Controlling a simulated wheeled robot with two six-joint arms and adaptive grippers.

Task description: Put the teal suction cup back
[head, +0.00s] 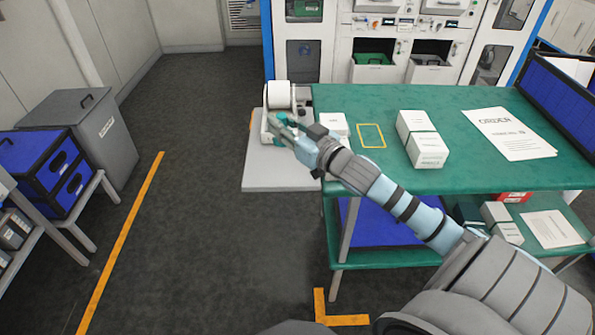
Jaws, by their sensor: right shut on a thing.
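My right arm reaches in from the lower right. My right gripper (277,130) is shut on a small teal thing (290,118), which looks like the teal suction cup. The fingers partly hide it. The gripper is over the grey side shelf, in front of a white device with a white roll (279,96). I cannot tell whether the teal thing touches the device or shelf. My left gripper is not in view.
The green table (460,100) holds white boxes (423,141), a printed sheet (507,133) and a yellow outlined rectangle (371,136) that is empty. The grey side shelf (262,172) has bare room in front. A grey bin (92,127) and blue crates stand left. The aisle floor is clear.

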